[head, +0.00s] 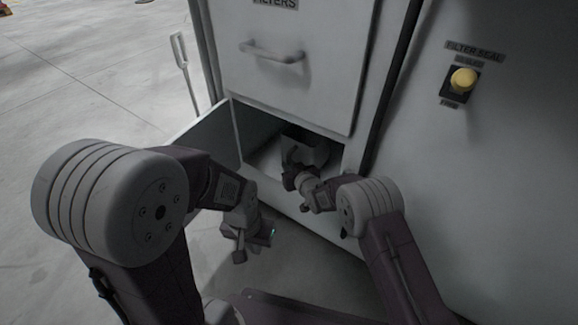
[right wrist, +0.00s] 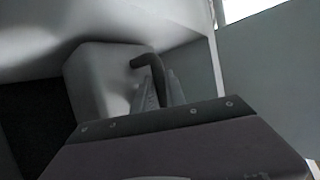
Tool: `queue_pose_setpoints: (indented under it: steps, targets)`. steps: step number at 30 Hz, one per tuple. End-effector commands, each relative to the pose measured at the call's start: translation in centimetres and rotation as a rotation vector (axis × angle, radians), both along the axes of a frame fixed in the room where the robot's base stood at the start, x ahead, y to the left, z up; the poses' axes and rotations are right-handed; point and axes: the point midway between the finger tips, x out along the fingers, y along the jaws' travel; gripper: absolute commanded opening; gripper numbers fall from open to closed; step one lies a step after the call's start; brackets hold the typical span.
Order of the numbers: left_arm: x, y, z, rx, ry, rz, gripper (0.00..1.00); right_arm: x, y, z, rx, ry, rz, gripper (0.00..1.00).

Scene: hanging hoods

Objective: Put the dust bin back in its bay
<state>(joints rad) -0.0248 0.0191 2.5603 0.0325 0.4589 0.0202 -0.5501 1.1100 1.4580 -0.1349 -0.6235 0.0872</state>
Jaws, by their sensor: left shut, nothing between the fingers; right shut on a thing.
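The dust bin (head: 316,152) is a grey box with a dark bent handle (right wrist: 148,64). In the head view it sits inside the low open bay (head: 262,160) under the filters panel, partly hidden by my right arm. My right gripper (head: 292,170) reaches into the bay mouth and is shut on the bin's handle; in the right wrist view its fingers (right wrist: 158,88) close around the handle's lower part, with the bin (right wrist: 92,85) just beyond. I cannot tell how deep the bin sits. My left gripper (head: 252,243) is shut and empty, outside, below and left of the bay.
The bay's door (head: 208,142) stands swung open to the left. Above is a filters panel with a handle (head: 272,54). A yellow knob (head: 463,80) labelled filter seal is on the right panel. Open floor (head: 90,80) lies to the left.

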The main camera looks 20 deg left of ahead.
Motion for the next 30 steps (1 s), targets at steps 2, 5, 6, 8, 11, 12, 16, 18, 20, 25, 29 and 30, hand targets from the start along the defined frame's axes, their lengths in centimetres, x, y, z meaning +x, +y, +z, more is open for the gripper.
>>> queue_pose_setpoints:
  steps: [2, 5, 6, 8, 11, 12, 16, 18, 20, 25, 29, 30]
  targets:
    - [0.0, 0.0, -0.01, 0.0, 0.0, 0.0, 0.0, 0.07, 0.0, 0.07, 0.001, -0.003, 0.0, 0.0]
    - [0.01, 0.0, 0.03, 0.0, 0.0, 0.0, 0.0, 0.07, 0.0, 0.11, 0.001, -0.003, 0.0, 0.0]
    - [0.01, 0.0, 0.03, 0.0, 0.0, 0.0, 0.0, 0.06, 0.0, 0.1, 0.001, -0.003, 0.0, 0.0]
    - [0.02, 0.0, 0.03, 0.0, 0.0, 0.0, 0.0, 0.06, 0.0, 0.1, 0.001, -0.003, 0.0, 0.0]
    - [0.01, 0.0, -0.01, 0.0, -0.001, 0.0, 0.0, 0.07, 0.0, 0.03, 0.001, -0.003, 0.0, 0.0]
    - [0.01, 0.0, -0.04, 0.0, -0.001, 0.0, 0.0, 0.06, 0.0, -0.02, 0.001, -0.003, 0.0, 0.0]
    - [0.02, 0.0, -0.16, 0.0, -0.001, 0.0, 0.0, 0.07, 0.0, -0.22, 0.001, -0.003, 0.0, 0.0]
    - [0.01, 0.0, -0.23, 0.0, -0.001, 0.0, 0.0, 0.07, 0.0, -0.32, 0.001, -0.003, 0.0, 0.0]
    - [0.02, 0.0, -0.28, 0.0, -0.001, 0.0, 0.0, 0.06, 0.0, -0.41, 0.001, -0.003, 0.0, 0.0]
    - [0.01, 0.0, -0.42, 0.0, -0.001, 0.0, 0.0, 0.06, 0.0, -0.67, 0.001, -0.003, 0.0, 0.0]
    - [0.01, 0.0, -0.38, 0.0, 0.0, 0.0, 0.0, 0.06, -0.01, -0.64, 0.0, -0.002, 0.0, 0.41]
    - [0.02, 0.0, -0.38, 0.0, 0.0, 0.0, 0.0, 0.05, -0.01, -0.67, 0.0, -0.002, 0.0, 0.41]
